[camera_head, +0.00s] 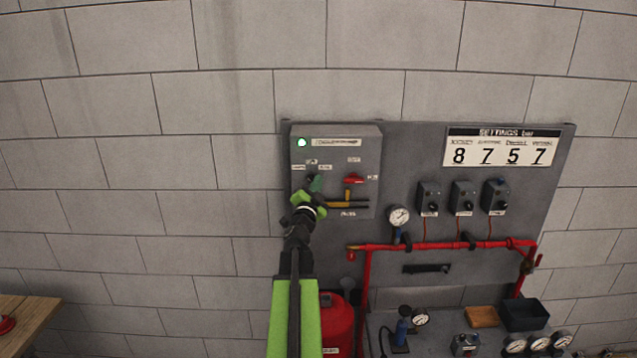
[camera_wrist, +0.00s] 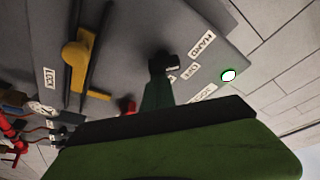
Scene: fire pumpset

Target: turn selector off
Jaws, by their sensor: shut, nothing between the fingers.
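The selector (camera_wrist: 163,62) is a dark knob on the grey control panel (camera_head: 360,150), next to labels reading HAND, OFF and what looks like AUTO in the wrist view. Its pointing direction is hard to make out. My green gripper (camera_head: 314,186) is at the panel's left side, over the selector, and mostly hides it in the head view. In the wrist view my dark green fingertips (camera_wrist: 156,92) are shut and empty, close in front of the knob. I cannot tell whether they touch it.
A lit green lamp (camera_head: 302,143) is above the selector. Gauges, red pipes (camera_head: 440,246) and three small dark boxes (camera_head: 464,196) are further right. The wall left of the panel is clear.

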